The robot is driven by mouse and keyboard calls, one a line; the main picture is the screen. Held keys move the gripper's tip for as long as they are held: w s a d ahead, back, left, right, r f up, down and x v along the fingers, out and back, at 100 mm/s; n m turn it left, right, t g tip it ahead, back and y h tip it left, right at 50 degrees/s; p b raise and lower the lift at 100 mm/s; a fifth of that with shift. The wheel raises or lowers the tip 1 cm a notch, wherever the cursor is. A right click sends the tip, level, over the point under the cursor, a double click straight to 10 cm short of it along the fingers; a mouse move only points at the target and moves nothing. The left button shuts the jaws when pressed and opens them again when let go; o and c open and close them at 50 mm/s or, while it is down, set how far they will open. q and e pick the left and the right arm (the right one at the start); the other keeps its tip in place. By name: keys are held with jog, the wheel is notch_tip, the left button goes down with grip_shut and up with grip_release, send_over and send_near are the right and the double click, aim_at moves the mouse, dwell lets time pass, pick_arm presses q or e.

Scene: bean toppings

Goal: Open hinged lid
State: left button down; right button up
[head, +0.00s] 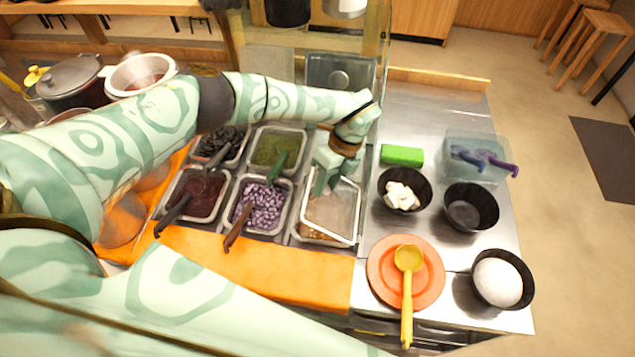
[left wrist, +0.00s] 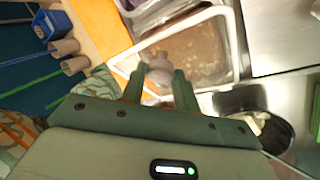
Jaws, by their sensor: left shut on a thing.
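The hinged lid (head: 331,218) is a clear panel with a pale frame. It covers the front right food container on the counter, and brownish food shows through it. I cannot tell whether it is slightly raised. The fingers partly hide the knob. My right gripper is not in view.
Open containers of purple beans (head: 265,207), red paste (head: 196,193) and green topping (head: 279,150) stand left of the lid. A bowl of white cubes (head: 401,194), an empty black bowl (head: 470,207) and an orange plate (head: 382,287) with a yellow ladle (head: 407,262) stand right.

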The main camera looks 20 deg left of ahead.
pick_arm(q)
jog(key=w+d+r+y+b, duration=0.1)
jog(key=w+d+r+b, duration=0.1)
jog(key=d+b, duration=0.5)
jog(key=w+d, duration=0.1)
jog(key=d, duration=0.4)
jog(key=shift+s+r, duration=0.1)
dwell(0.4)
